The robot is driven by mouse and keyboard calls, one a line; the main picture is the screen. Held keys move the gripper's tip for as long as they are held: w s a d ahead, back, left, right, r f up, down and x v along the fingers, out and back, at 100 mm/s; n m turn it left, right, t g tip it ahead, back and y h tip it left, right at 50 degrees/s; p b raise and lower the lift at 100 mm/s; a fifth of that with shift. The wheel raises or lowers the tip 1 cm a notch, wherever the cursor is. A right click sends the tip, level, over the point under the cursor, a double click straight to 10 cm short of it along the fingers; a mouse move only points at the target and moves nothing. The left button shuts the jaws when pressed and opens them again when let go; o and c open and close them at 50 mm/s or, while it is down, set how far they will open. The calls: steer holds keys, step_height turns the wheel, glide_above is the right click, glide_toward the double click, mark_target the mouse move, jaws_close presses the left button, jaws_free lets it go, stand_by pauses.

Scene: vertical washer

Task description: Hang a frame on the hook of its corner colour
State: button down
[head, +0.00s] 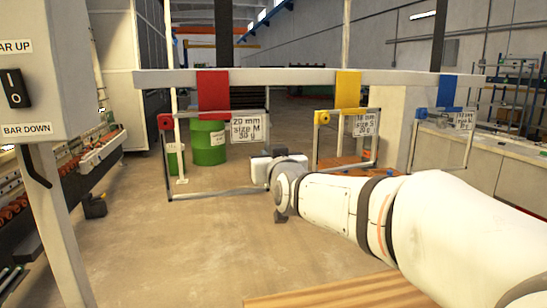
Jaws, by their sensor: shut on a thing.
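A metal frame with a red corner (165,121) and a label plate (247,128) is upright below the red hook (213,92) on the white bar (295,77). I cannot tell whether its top edge sits in the hook. My gripper (263,170) is at the right side of this frame and shut on it; its fingertips are mostly hidden by the wrist. A frame with a yellow corner (323,117) hangs below the yellow hook (347,90). A frame with a blue corner (421,113) hangs below the blue hook (447,90); my arm hides part of it.
A control box (35,75) with a switch stands at the left on a post. A green drum (208,143) is behind the red-cornered frame. Racks of parts (85,155) line the left. A wooden edge (340,293) is at the front. The floor at centre left is clear.

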steer(key=c, duration=1.5)
jaws_free()
steer(key=shift+s+f, duration=0.1)
steer(key=b+v, duration=0.1)
steer(key=v, duration=0.9)
steer(key=shift+b, duration=0.3)
steer(key=shift+a, duration=0.1)
